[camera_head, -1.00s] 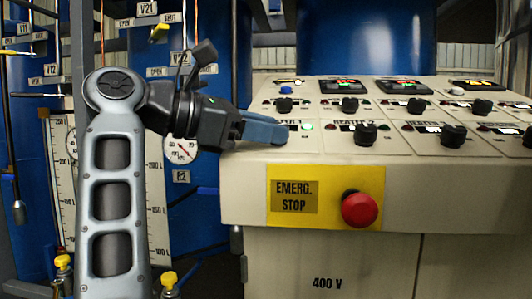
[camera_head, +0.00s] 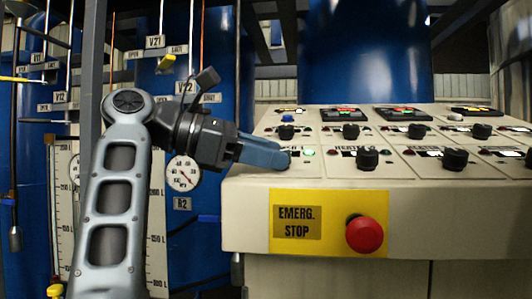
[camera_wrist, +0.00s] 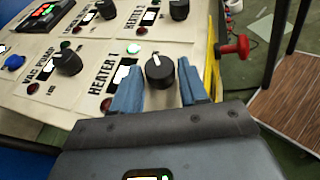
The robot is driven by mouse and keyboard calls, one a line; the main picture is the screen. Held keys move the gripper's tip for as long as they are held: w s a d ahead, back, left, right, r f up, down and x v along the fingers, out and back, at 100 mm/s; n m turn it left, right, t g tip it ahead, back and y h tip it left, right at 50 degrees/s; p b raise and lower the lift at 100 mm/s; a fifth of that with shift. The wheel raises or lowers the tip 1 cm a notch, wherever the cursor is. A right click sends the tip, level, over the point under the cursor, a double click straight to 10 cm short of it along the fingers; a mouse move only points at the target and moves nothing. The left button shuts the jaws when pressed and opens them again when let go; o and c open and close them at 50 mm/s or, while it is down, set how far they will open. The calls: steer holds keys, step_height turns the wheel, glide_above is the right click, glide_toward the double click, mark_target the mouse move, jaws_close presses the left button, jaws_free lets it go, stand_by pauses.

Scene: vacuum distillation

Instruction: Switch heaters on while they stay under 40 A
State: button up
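My gripper (camera_head: 282,160) is at the front left of the sloped control panel. In the wrist view its two blue fingers (camera_wrist: 160,92) are apart, on either side of the black HEATER 1 knob (camera_wrist: 160,71); I cannot tell whether they touch it. The knob's white mark points roughly up in that view. The HEATER 1 green lamp (camera_head: 309,153) glows brightly, and it also shows in the wrist view (camera_wrist: 134,49). The HEATER 2 knob (camera_head: 367,160) and a further heater knob (camera_head: 455,160) stand to the right. Digits on the red displays (camera_head: 342,114) are too small to read.
A red emergency stop button (camera_head: 364,234) sticks out of the panel's front on a yellow plate. The VAC PUMP knob (camera_wrist: 67,62) stands in the row behind. Pipes, valves and a round gauge (camera_head: 183,173) are at the left, with blue tanks behind.

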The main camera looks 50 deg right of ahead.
steer(key=o, duration=0.3)
steer(key=v, duration=0.7)
steer(key=shift+w+a+r, duration=0.1)
steer(key=shift+w+a, duration=0.1)
steer(key=shift+a, duration=0.15)
stand_by(0.3)
